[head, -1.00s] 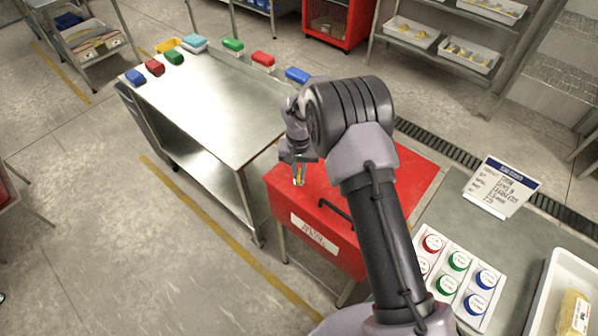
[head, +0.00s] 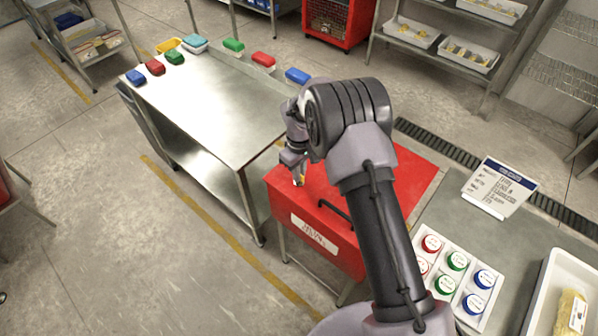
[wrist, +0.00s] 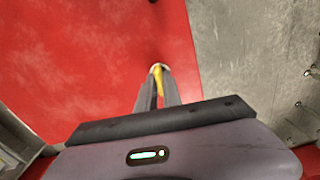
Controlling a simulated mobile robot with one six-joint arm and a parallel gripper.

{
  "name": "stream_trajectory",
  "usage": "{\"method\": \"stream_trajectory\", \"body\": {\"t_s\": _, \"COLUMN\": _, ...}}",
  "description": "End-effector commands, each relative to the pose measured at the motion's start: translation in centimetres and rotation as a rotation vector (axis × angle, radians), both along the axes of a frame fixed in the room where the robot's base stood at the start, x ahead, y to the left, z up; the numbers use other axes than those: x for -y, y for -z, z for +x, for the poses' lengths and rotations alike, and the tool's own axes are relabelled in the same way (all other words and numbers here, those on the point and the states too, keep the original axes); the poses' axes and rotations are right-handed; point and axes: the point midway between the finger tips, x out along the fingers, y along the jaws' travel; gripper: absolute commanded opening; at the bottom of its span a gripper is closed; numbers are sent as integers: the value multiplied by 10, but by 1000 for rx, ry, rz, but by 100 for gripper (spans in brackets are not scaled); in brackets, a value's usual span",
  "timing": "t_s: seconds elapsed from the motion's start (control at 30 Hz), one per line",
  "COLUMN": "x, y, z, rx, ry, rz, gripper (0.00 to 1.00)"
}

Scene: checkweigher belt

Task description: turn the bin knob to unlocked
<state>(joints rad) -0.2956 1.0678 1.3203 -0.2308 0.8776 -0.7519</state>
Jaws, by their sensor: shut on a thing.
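The knob is a small yellow bar on a pale round base (wrist: 158,78), set in the red lid in the wrist view. My gripper (head: 298,180) points down at the lid's far left corner, and its fingers are shut on the knob. In the wrist view my gripper (wrist: 157,88) has the yellow bar between its fingertips. The fingers partly cover the knob, and any lock marks around it cannot be read.
A steel table (head: 215,110) with several coloured packs along its far edge stands to the left. At the right, a white tray of coloured round-topped items (head: 450,275), a sign (head: 500,187) and a white bin (head: 560,290) sit on a grey surface. My arm hides part of the red bin.

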Motion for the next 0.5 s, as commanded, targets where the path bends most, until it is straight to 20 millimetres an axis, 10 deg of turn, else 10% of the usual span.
{"method": "stream_trajectory", "body": {"t_s": 0.5, "x": 0, "y": 0, "z": 0, "rx": 0, "ry": -108, "rz": 0, "gripper": 0}}
